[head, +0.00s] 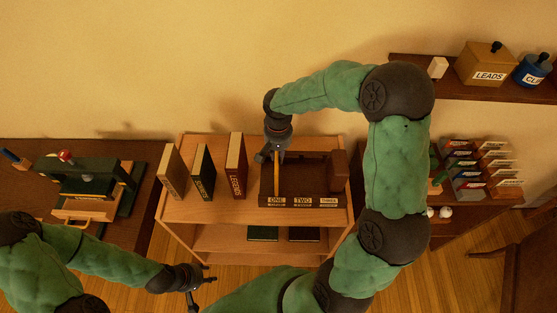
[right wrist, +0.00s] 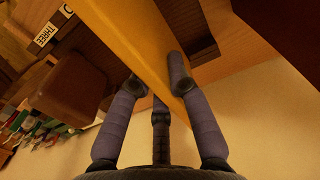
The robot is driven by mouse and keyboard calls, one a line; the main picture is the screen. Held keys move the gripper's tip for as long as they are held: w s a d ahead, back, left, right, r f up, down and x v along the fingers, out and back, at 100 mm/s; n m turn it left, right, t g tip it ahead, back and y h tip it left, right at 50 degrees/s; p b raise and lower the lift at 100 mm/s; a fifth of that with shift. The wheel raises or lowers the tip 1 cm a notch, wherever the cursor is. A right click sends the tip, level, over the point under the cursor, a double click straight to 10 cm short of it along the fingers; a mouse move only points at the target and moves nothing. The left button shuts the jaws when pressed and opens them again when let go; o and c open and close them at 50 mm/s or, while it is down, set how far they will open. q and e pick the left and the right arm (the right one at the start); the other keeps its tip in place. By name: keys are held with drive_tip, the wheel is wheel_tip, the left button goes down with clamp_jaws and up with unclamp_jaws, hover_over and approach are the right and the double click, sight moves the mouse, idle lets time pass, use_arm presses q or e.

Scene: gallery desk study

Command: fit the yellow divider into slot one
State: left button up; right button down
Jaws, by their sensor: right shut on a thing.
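The yellow divider (head: 277,184) stands upright, edge-on, at the left part of the dark brown box (head: 300,201), in line with the label ONE. I cannot tell whether its lower edge is inside slot one. My right gripper (head: 272,156) is above the box's back left and shut on the divider. In the right wrist view the divider (right wrist: 148,38) runs between the fingers, and the label THREE shows at upper left. My left gripper (head: 203,291) is open and empty, low in front of the shelf unit.
A tan book (head: 171,172), a green book (head: 203,172) and a red book (head: 236,166) stand left of the box on the wooden shelf unit (head: 210,208). A brown block (head: 339,171) is at the box's right. A wall shelf holds a LEADS box (head: 486,64).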

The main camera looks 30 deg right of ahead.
wheel_tip(320, 180, down, 4)
drive_tip(key=shift+w+d+r, duration=0.15)
drive_tip(key=shift+b, duration=0.35)
drive_tip(key=c, duration=1.2)
unclamp_jaws()
